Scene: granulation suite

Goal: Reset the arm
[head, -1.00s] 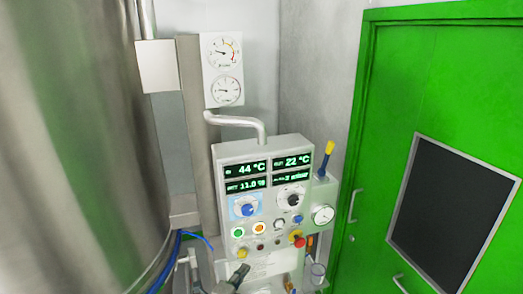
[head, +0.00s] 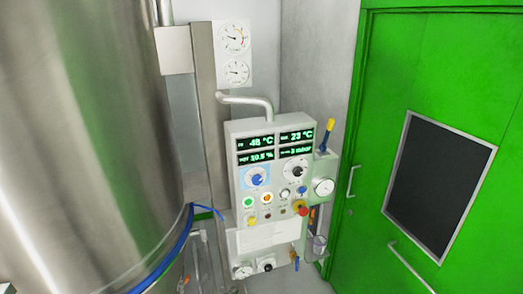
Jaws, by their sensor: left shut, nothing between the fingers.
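My left gripper (head: 6,288) shows only as a small pale piece at the bottom left corner, far from the control panel. It is shut and empty; most of it is cut off by the frame edge. My right gripper is not in view. The white control panel (head: 285,220) stands upright in the middle, with lit green displays, dials and coloured buttons. Nothing of mine is in front of it.
A large steel vessel (head: 85,130) fills the left, with a blue hose (head: 165,262) around its lower side. Two gauges (head: 235,55) hang above the panel. A yellow-handled lever (head: 328,133) stands at its right. A green door (head: 380,105) closes off the right.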

